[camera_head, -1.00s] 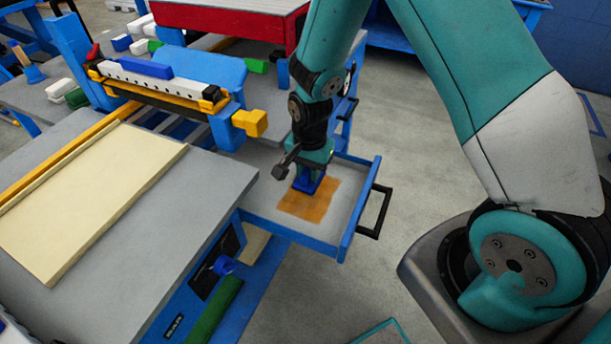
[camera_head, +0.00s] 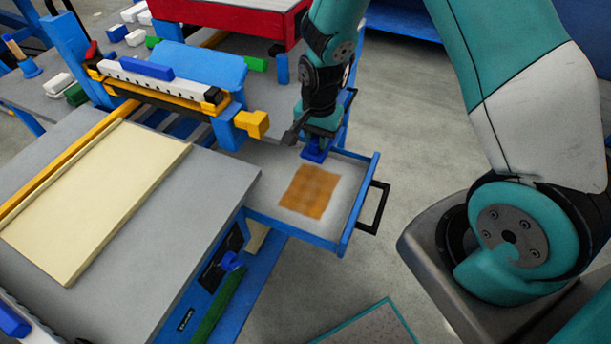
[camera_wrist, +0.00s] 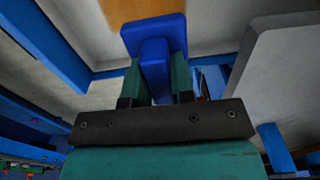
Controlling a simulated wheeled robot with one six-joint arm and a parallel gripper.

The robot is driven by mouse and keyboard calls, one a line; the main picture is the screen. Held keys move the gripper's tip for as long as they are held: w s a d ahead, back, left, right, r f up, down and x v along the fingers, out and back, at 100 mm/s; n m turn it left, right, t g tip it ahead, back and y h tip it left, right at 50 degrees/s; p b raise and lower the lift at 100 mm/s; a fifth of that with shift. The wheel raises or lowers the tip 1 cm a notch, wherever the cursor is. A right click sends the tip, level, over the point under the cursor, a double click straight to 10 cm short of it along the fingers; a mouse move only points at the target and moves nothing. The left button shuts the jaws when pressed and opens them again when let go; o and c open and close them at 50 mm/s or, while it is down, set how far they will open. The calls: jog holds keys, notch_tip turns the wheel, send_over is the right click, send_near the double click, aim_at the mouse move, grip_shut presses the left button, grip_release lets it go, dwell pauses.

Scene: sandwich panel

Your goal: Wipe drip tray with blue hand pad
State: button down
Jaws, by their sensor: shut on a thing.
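The drip tray (camera_head: 262,208) is a shallow grey tray with a blue rim and a black handle, sticking out from the blue machine. An orange-brown stain (camera_head: 310,191) lies on its floor, and part of the stain shows at the top of the wrist view (camera_wrist: 155,8). My gripper (camera_head: 318,140) is over the tray's far end, behind the stain in the head view. It is shut on the blue hand pad (camera_head: 315,153), which fills the middle of the wrist view (camera_wrist: 154,38). Whether the pad touches the tray floor I cannot tell.
A grey table with a cream panel (camera_head: 95,200) stands left of the tray. A blue and yellow clamp unit (camera_head: 165,85) stands above it. A red box (camera_head: 235,12) is behind. Open floor lies right of the tray handle (camera_head: 375,208).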

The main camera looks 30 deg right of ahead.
jog(key=shift+a+r+p, duration=0.1)
jog(key=shift+r+p, duration=0.6)
jog(key=shift+r, duration=0.5)
